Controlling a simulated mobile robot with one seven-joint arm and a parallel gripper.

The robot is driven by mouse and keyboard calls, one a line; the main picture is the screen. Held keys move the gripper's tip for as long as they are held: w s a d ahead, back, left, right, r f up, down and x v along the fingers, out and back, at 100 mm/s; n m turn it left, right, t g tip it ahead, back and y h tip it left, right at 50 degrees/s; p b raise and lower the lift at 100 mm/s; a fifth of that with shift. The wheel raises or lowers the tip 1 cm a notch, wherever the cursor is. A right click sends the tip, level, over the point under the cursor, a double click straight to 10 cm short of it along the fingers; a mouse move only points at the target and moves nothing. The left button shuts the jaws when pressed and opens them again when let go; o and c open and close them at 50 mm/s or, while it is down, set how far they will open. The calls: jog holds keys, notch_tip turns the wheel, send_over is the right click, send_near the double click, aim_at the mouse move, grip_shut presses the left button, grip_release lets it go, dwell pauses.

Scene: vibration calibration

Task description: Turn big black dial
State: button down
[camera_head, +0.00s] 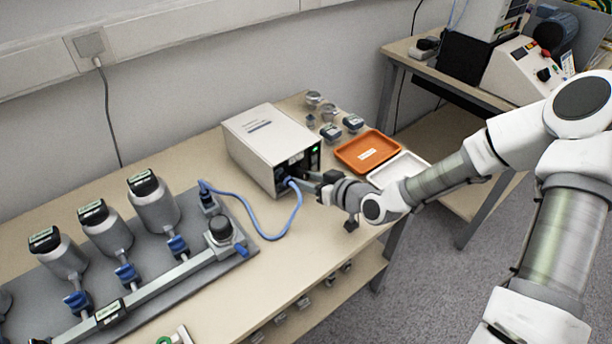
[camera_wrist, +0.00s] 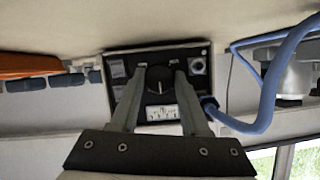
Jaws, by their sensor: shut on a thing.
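The big black dial (camera_wrist: 158,79) sits in the middle of the dark front panel (camera_wrist: 120,72) of a white box. In the wrist view, which appears upside down, my gripper (camera_wrist: 158,73) has one finger on each side of the dial and is shut on it. In the head view the white box (camera_head: 262,132) stands on the bench against the wall. My gripper (camera_head: 312,186) reaches its front face from the right there. The dial itself is hidden by the gripper in the head view.
A blue hose (camera_head: 290,215) loops from the box's front to a grey rig (camera_head: 165,268) with several metal canisters at left. An orange tray (camera_head: 367,151) and a white tray (camera_head: 412,168) lie right of the box. Small jars stand behind them.

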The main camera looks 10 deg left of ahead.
jog(key=shift+w+d+r+m+g+y+p, duration=0.15)
jog(key=shift+m+g+y+p, duration=0.3)
jog(key=shift+m+p, duration=0.6)
jog(key=shift+m+g+y+p, duration=0.3)
jog(key=shift+m+g+y, duration=0.15)
jog(key=shift+m, duration=0.4)
jog(key=shift+f+m+y+b, duration=0.35)
jog(key=shift+m+y+b, duration=0.05)
jog(key=shift+m+b, duration=0.25)
jog(key=shift+m+g+y+b, duration=0.35)
jog(key=shift+m+b, duration=0.2)
jog(key=shift+b, duration=0.35)
jog(key=shift+r, duration=0.15)
jog(key=shift+c, duration=1.9)
grip_release()
